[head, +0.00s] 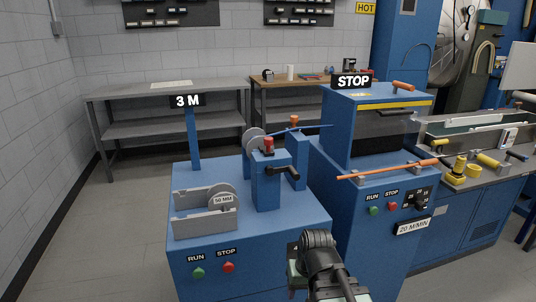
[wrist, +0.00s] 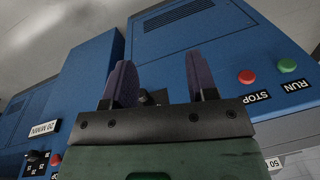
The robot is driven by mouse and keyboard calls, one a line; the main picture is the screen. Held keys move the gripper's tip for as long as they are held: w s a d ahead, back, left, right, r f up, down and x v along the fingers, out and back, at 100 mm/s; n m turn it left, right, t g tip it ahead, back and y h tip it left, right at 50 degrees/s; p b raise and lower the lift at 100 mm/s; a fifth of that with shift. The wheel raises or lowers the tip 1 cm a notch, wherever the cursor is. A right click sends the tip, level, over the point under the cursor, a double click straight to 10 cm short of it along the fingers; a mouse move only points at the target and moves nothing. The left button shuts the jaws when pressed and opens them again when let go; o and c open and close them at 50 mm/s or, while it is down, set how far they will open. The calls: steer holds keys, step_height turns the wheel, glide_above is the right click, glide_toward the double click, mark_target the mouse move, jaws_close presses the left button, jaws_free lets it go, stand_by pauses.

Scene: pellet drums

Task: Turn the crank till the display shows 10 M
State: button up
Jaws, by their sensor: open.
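The display (head: 187,101) on a blue post reads 3 M. The crank (head: 283,171) is a black arm with a dark handle on the right side of the blue block with a red knob, on top of the left blue machine (head: 290,222). My gripper (head: 297,272) is low in front of the machines, well below the crank and apart from it; its fingers are mostly hidden in the head view. In the wrist view my gripper (wrist: 160,80) is open, its two purple fingers spread. A small dark part shows between them; I cannot tell what it is.
The right blue machine (head: 372,190) carries a STOP sign (head: 352,81), an orange rod (head: 387,170) and a 20 M/MIN label. RUN and STOP buttons (head: 228,267) are on the left machine's front. Open floor lies left.

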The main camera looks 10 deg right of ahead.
steer(key=w+a+r+n+t+y, duration=0.1)
steer(key=w+r+t+y, duration=0.15)
steer(key=w, duration=0.25)
steer(key=w+a+r+t+y, duration=0.2)
steer(key=w+t, duration=0.1)
steer(key=w, duration=0.1)
steer(key=m+t+h, duration=0.1)
steer(key=t+h, duration=0.3)
steer(key=t, duration=0.8)
glide_toward(295, 175)
steer(key=w, duration=0.8)
steer(key=w+f, duration=0.1)
steer(key=w, duration=0.3)
steer(key=shift+a, duration=0.2)
steer(key=shift+c, duration=0.2)
jaws_close()
